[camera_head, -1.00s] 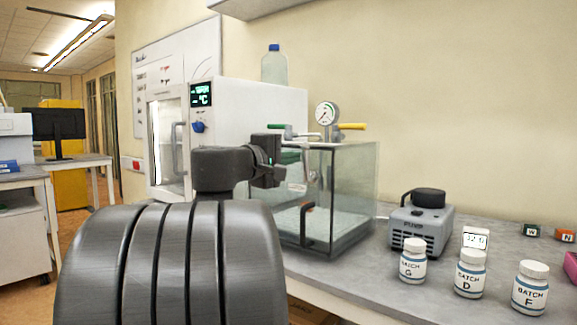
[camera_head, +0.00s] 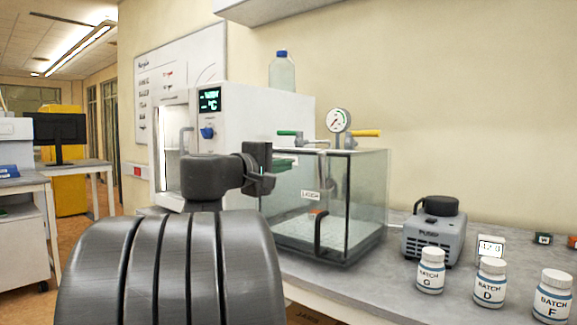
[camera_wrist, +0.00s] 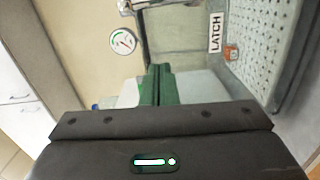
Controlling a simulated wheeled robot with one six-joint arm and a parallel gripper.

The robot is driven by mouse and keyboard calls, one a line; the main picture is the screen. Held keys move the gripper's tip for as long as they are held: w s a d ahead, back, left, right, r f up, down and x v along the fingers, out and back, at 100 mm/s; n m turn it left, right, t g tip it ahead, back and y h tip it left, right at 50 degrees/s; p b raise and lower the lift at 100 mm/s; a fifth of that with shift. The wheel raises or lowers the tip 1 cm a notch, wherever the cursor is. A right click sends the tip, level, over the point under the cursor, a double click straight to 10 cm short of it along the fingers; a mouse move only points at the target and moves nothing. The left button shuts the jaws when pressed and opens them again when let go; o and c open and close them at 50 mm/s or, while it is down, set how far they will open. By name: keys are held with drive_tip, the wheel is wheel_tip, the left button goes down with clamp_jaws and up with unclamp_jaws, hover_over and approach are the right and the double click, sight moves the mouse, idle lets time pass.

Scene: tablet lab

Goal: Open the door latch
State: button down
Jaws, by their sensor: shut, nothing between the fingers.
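A glass-walled chamber (camera_head: 367,195) stands on the bench with a white LATCH label (camera_head: 310,195) on its front; the label also shows in the wrist view (camera_wrist: 216,32). A metal lever (camera_head: 318,148) is at the chamber's top front edge, above the label, and looks roughly level. A black bar handle (camera_head: 319,236) is lower on the front. The door appears closed. My gripper (camera_head: 296,161) is left of the lever, its green fingers together and empty; they also show in the wrist view (camera_wrist: 160,72). Contact with the chamber cannot be told.
A white oven-like unit (camera_head: 265,115) stands behind and left of the chamber. A gauge (camera_head: 339,120) and a yellow-handled valve (camera_head: 365,133) sit on top. A pump (camera_head: 436,228) and batch bottles (camera_head: 490,284) are on the right.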

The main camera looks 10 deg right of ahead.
drive_tip(key=s+v, duration=0.1)
drive_tip(key=v, duration=0.7)
drive_tip(key=shift+r+p, duration=0.2)
drive_tip(key=shift+p, duration=0.2)
drive_tip(key=shift+d, duration=0.2)
